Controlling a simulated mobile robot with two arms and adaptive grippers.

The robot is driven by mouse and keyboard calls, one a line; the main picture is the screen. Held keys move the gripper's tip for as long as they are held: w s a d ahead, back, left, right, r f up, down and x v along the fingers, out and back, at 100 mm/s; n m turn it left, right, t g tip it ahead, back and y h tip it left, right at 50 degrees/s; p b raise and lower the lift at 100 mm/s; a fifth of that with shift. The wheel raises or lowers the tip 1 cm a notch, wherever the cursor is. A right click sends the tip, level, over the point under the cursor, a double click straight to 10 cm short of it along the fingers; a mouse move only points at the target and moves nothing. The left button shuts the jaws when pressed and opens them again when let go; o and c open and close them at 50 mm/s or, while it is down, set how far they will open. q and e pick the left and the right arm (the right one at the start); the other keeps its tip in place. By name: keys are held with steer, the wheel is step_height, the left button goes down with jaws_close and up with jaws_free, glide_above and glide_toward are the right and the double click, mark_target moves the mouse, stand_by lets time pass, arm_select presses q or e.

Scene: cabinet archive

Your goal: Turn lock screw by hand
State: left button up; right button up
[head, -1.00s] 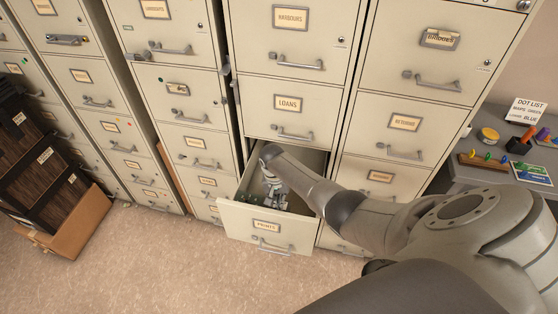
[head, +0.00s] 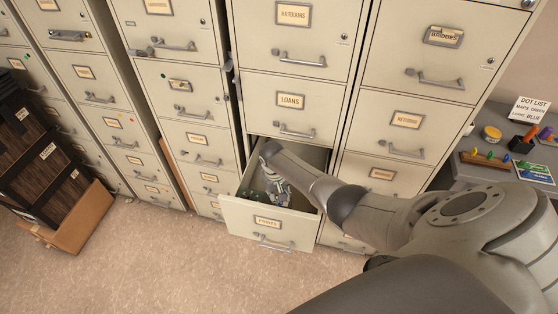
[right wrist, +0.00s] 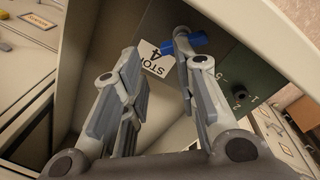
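My right gripper (head: 277,190) reaches down into the open PRINTS drawer (head: 268,233) of a beige cabinet. In the right wrist view its two fingers (right wrist: 157,52) are spread apart with nothing held between them. A short blue cylinder (right wrist: 196,40) lies by the right fingertip; I cannot tell whether they touch. I cannot tell which part is the lock screw. My left gripper is out of view.
The drawer walls stand close around my right gripper. The closed LOANS drawer (head: 290,104) is directly above. A grey desk (head: 462,172) at the right holds pens and a DOT LIST card (head: 533,110). Dark boxes (head: 40,150) stand at the left. The floor in front is clear.

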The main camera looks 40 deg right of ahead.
step_height(320, 180, up, 2)
steer(key=shift+r+p, duration=0.2)
steer(key=shift+p, duration=0.7)
steer(key=shift+r, duration=0.2)
step_height(320, 180, up, 3)
steer(key=shift+r, duration=0.1)
steer(key=shift+r, duration=0.1)
